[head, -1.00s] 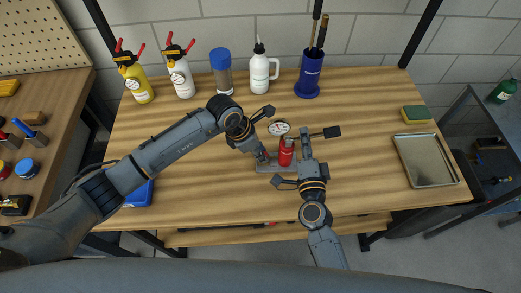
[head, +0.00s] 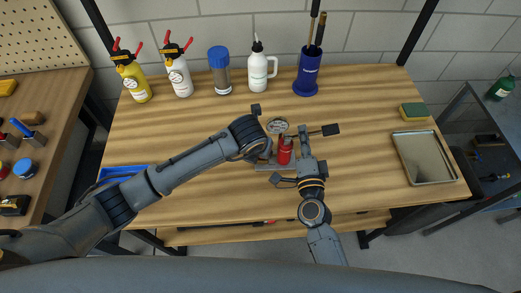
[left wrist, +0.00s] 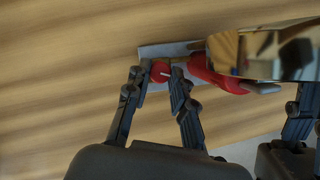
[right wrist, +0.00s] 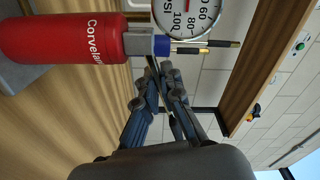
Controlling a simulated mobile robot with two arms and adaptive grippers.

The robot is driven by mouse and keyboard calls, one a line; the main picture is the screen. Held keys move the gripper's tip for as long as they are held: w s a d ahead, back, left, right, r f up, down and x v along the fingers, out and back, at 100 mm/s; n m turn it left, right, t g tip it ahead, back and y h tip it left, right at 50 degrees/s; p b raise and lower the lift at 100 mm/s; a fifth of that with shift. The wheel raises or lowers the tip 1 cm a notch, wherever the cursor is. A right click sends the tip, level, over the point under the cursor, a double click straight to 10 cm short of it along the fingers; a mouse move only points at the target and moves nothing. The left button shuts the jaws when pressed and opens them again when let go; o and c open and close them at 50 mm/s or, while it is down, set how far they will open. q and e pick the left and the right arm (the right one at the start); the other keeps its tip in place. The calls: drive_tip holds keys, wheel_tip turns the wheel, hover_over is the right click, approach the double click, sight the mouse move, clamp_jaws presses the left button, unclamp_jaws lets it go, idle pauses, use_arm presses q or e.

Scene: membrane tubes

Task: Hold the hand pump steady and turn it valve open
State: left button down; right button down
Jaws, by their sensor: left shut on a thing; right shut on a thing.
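The hand pump has a red cylinder (head: 285,154) on a grey base plate (head: 262,168), with a round white gauge (head: 277,125) behind it. In the right wrist view the red cylinder (right wrist: 65,40) and gauge (right wrist: 185,12) are close and large. A small round red valve knob (left wrist: 160,71) sits between the fingers of my left gripper (left wrist: 155,80), which is shut on it at the pump's left side. My right gripper (right wrist: 163,75) is shut on a part of the pump at its right side; the fingers mostly hide that part. The left fingertips are hidden in the head view.
A silver tray (head: 424,158) and a sponge (head: 413,110) lie at the right. Bottles (head: 258,75) and a blue holder (head: 307,75) stand along the back. A blue tray (head: 124,172) lies under my left arm. The table between pump and bottles is clear.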

use_arm(q)
drive_tip(key=shift+d+n+y, duration=0.15)
drive_tip(key=shift+n+y, duration=0.75)
drive_tip(key=shift+n, duration=1.4)
use_arm(e)
drive_tip(key=shift+f, duration=0.1)
use_arm(q)
drive_tip(key=c, duration=1.1)
unclamp_jaws()
drive_tip(key=shift+r, duration=0.1)
drive_tip(key=v, duration=1.1)
drive_tip(key=shift+s+d+r, duration=0.1)
drive_tip(key=shift+s+r, duration=0.15)
drive_tip(key=shift+r, duration=0.1)
use_arm(e)
drive_tip(key=c, duration=1.4)
unclamp_jaws()
drive_tip(key=shift+c, duration=0.2)
